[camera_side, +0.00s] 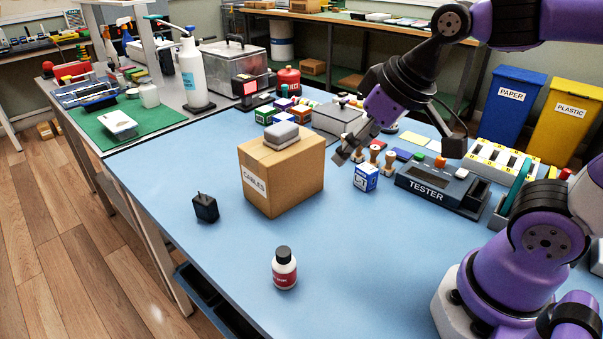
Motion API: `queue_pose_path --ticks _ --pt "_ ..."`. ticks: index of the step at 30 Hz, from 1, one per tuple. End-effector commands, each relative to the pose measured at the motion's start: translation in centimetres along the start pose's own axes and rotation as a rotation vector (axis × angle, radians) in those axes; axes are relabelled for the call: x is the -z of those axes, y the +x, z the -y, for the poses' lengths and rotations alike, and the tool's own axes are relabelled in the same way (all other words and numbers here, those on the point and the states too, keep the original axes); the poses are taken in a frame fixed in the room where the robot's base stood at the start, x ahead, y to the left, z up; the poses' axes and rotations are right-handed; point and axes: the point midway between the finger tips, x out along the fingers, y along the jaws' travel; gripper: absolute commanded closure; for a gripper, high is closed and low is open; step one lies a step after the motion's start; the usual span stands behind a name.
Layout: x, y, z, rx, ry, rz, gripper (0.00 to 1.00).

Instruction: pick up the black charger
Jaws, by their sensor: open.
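The black charger (205,208) is a small dark block with prongs on top. It sits on the blue table at the left, near the table's left edge, to the left of the cardboard box. My gripper (347,155) is open and above the table, to the right of the box and well apart from the charger. Nothing shows between its fingers.
A cardboard box (283,172) marked CABLES, with a grey object (281,136) on top, stands between my gripper and the charger. A bottle (284,268) stands in front. A tester (440,188) and stamps are at the right. Blue table (225,285) around the charger is clear.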

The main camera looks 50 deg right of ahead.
Motion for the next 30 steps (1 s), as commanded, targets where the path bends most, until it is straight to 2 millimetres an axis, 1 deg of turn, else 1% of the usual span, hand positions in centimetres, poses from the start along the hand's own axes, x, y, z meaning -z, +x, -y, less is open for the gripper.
queue_pose_path --ticks 1,3,5,6,8,9,12,15,18,20,27,30 --pt "1.8 0.9 0.7 0.009 -0.016 0.008 0.30" --pt "4.6 2.5 1.8 0.021 -0.038 0.005 0.30" --pt "6.9 4.3 3.0 0.032 -0.056 0.001 0.30" --pt "8.3 5.7 3.9 0.038 -0.067 0.000 0.30" --pt "10.1 7.8 5.3 0.047 -0.085 -0.005 0.30" --pt "11.0 9.3 6.2 0.053 -0.096 -0.006 0.30" --pt "12.6 12.5 8.2 0.065 -0.119 -0.014 0.30" --pt "13.4 14.9 9.7 0.073 -0.134 -0.018 0.30" --pt "13.7 16.4 10.6 0.077 -0.143 -0.022 0.30" --pt "13.8 17.1 10.9 0.078 -0.145 -0.023 0.30" --pt "13.9 20.9 11.3 0.078 -0.146 -0.022 0.30" --pt "13.9 21.8 11.4 0.078 -0.145 -0.022 0.30"
